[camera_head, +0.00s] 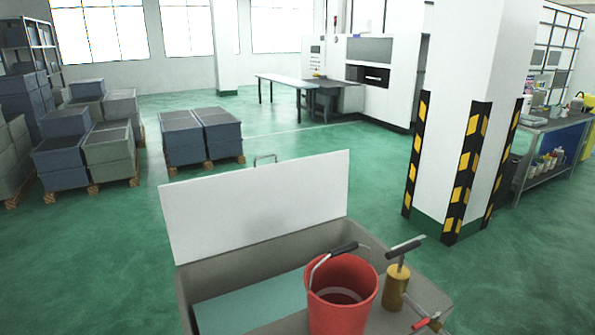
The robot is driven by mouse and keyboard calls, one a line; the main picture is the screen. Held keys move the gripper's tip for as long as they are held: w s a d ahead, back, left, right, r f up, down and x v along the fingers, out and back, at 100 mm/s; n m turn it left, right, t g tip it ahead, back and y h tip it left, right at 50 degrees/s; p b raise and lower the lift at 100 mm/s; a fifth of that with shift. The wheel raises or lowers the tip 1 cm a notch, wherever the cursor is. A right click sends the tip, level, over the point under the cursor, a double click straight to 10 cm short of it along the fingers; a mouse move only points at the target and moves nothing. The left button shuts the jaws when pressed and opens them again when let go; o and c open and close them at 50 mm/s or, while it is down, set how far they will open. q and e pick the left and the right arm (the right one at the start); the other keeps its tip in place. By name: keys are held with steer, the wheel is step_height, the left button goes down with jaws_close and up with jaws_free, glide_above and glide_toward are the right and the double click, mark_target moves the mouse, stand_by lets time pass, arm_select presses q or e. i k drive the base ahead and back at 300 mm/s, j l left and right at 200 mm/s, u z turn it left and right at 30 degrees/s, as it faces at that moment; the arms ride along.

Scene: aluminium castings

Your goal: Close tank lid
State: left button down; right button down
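The tank (230,268) is a grey box at the bottom centre of the head view, with pale teal showing inside it. Its lid (258,205) is a flat white panel standing open, nearly upright, along the tank's far edge. A small metal handle (265,157) sticks up at the lid's top edge. Neither of my grippers shows in the head view. The near part of the tank is cut off by the bottom of the frame.
A red bucket (341,300) with a dark-gripped handle stands at the tank's right part. Beside it are a brass-coloured tool (396,287) and a red-handled valve (428,321). A striped pillar (462,130) stands right. Pallets of crates (200,137) stand at back left.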

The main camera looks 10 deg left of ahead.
mark_target(206, 217)
steer(key=j+u, duration=0.1)
steer(key=u, duration=0.35)
steer(key=j+u, duration=0.1)
steer(key=u, duration=0.3)
steer(key=j+u, duration=0.1)
steer(key=u, duration=0.35)
steer(key=i+j+u, duration=0.3)
steer(key=i+j, duration=0.25)
steer(key=j, duration=0.3)
steer(key=i+j+u, duration=0.25)
steer(key=i+j, duration=0.45)
steer(key=i+j+z, duration=0.1)
steer(key=i, duration=0.45)
steer(key=i+j+z, duration=0.1)
steer(key=i, duration=0.4)
steer(key=i+j+z, duration=0.1)
steer(key=i, duration=0.45)
steer(key=i+j+z, duration=0.1)
steer(key=i+j, duration=0.15)
steer(key=i, duration=0.25)
steer(key=i+l+z, duration=0.2)
steer(key=z, duration=0.3)
steer(key=i+z, duration=0.7)
steer(key=z, duration=0.25)
steer(key=i+j+z, duration=0.15)
steer(key=i+z, duration=0.15)
steer(key=z, duration=0.15)
steer(key=i+j+z, duration=0.25)
steer(key=z, duration=0.25)
